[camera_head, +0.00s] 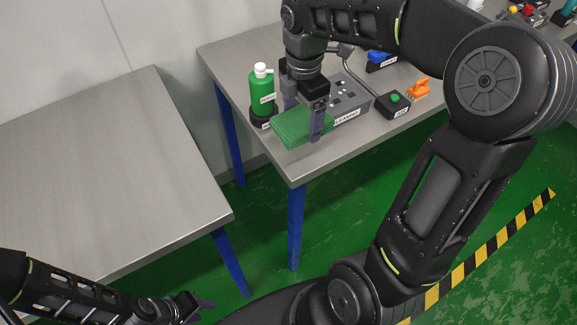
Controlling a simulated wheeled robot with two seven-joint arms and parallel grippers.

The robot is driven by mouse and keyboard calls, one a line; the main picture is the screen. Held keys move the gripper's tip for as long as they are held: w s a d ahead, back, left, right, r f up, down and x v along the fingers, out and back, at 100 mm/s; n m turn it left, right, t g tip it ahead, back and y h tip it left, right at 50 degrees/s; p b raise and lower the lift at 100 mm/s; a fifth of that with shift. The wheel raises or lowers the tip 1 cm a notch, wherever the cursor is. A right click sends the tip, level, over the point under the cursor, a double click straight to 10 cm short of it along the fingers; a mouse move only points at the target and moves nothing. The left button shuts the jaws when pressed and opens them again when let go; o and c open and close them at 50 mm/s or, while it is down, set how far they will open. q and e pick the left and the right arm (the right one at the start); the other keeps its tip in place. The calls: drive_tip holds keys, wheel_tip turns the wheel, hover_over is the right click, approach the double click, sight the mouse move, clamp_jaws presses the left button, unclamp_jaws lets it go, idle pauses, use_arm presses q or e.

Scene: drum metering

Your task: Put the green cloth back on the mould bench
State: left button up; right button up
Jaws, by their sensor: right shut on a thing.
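The green cloth (288,131) looks like a folded flat pad. It is at the front left corner of the steel bench (345,150) with blue legs, beside a grey block labelled "CLEANING" (347,103). My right gripper (304,121) points down over it, its fingers shut on the cloth. I cannot tell whether the cloth touches the bench top. My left gripper (200,305) is low at the bottom left, away from both benches; its fingers are too small and dark to read. No label shows which bench is the mould bench.
A green bottle (262,88) with a white cap stands left of my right gripper. The left steel table (100,170) is bare.

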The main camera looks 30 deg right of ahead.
drive_tip(key=shift+d+f, duration=0.1)
drive_tip(key=shift+d, duration=0.15)
drive_tip(key=shift+a+f, duration=0.15)
drive_tip(key=shift+f, duration=0.05)
hover_over(301, 155)
wheel_tip(301, 155, down, 6)
drive_tip(key=shift+r, duration=0.1)
drive_tip(key=shift+f+p, duration=0.4)
drive_tip(key=shift+f, duration=1.45)
drive_tip(key=shift+f, duration=0.1)
